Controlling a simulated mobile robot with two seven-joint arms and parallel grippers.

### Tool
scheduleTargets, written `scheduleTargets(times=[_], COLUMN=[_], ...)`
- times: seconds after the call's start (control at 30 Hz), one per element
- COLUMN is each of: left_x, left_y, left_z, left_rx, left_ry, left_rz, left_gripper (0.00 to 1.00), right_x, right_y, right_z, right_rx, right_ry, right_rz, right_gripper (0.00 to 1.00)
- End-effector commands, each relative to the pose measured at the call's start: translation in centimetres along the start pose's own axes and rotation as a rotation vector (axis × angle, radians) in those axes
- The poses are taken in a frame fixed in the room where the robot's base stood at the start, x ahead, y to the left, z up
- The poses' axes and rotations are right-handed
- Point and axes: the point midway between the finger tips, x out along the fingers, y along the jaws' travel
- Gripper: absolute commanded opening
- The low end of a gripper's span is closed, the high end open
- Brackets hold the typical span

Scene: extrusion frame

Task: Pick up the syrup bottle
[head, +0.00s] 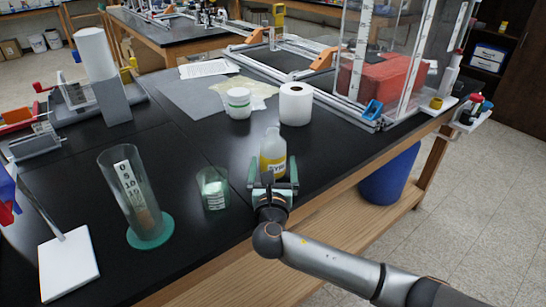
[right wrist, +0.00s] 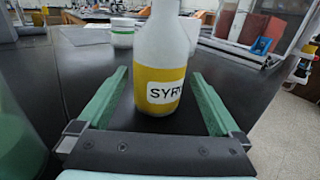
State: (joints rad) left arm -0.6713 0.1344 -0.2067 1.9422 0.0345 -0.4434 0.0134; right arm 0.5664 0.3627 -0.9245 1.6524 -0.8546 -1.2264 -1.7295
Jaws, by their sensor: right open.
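The syrup bottle (head: 273,154) stands upright on the black table. It is whitish with a yellow band and a label, and "SYR" can be read on it in the right wrist view (right wrist: 162,75). My right gripper (head: 273,183) is open at the bottle's near side. In the right wrist view its two green fingers (right wrist: 157,98) reach along the left and right sides of the bottle's lower part, with gaps on both sides. The bottle's base is hidden by the gripper in the head view. My left gripper is not in view.
A glass beaker (head: 214,188) stands just left of my right gripper. A tall cylinder (head: 137,195) stands further left. Behind the bottle are a white jar (head: 238,103) and a paper roll (head: 296,104). The table's front edge runs beneath my right arm.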

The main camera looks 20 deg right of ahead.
Motion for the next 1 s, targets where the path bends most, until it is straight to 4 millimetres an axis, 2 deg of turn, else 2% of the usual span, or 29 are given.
scheduleTargets(times=[0.13, 0.4, 0.73, 1.0], left_x=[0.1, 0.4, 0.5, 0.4], left_y=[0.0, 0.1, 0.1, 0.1], left_z=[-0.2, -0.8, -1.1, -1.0], left_rx=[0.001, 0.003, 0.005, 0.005], left_ry=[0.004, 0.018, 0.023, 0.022], left_rz=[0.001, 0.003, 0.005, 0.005], left_gripper=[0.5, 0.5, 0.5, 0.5], right_x=[1.2, 4.9, 5.5, 5.4], right_y=[0.1, 0.1, 0.2, 0.2], right_z=[0.3, 0.6, 0.6, 0.6], right_rx=[0.001, 0.0, 0.001, 0.001], right_ry=[-0.001, 0.0, 0.001, 0.001], right_rz=[0.0, -0.001, 0.001, 0.001], right_gripper=[1.0, 1.0, 1.0, 0.7])
